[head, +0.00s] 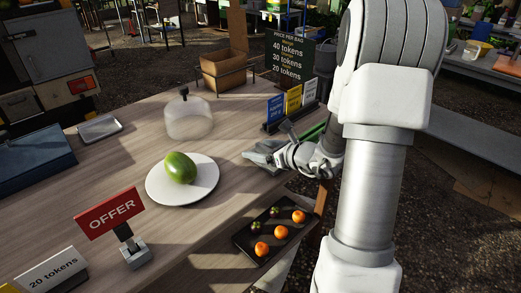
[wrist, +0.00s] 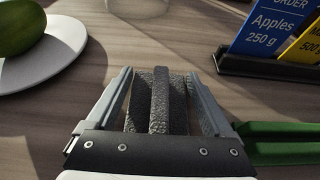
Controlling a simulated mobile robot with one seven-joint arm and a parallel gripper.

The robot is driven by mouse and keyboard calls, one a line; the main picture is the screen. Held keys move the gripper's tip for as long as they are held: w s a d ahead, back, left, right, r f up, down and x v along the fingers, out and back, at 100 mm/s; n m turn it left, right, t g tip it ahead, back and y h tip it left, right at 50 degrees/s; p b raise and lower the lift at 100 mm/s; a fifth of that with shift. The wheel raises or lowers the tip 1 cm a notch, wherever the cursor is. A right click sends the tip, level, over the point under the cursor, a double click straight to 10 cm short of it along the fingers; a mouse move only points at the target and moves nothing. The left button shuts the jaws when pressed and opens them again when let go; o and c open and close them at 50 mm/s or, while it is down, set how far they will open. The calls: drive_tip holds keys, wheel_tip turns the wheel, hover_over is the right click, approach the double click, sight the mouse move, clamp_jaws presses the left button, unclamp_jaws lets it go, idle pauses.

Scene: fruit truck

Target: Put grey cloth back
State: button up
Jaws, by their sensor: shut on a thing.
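The grey cloth (wrist: 160,100) shows in the wrist view as a dark grey, folded, textured piece between my fingers. My gripper (wrist: 160,88) is shut on it, with one finger on each side. In the head view my gripper (head: 262,158) is low over the right part of the wooden counter, right of the white plate. The cloth (head: 262,157) shows there only as a small grey patch by the fingertips, partly hidden by the gripper. I cannot tell whether it touches the counter.
The white plate (head: 205,190) holds a green mango (head: 180,168). A glass dome (head: 189,118) stands behind it. Price cards (head: 292,103) stand behind my gripper, with a green-handled thing (wrist: 280,140) close on its right. A black tray (head: 248,240) of fruit lies in front.

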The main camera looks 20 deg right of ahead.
drive_tip(key=shift+f, duration=0.25)
drive_tip(key=o, duration=1.1)
drive_tip(key=shift+r, duration=0.1)
drive_tip(key=shift+r, duration=0.25)
drive_tip(key=p+v, duration=0.3)
drive_tip(key=v, duration=0.9)
drive_tip(key=shift+a+f, duration=0.1)
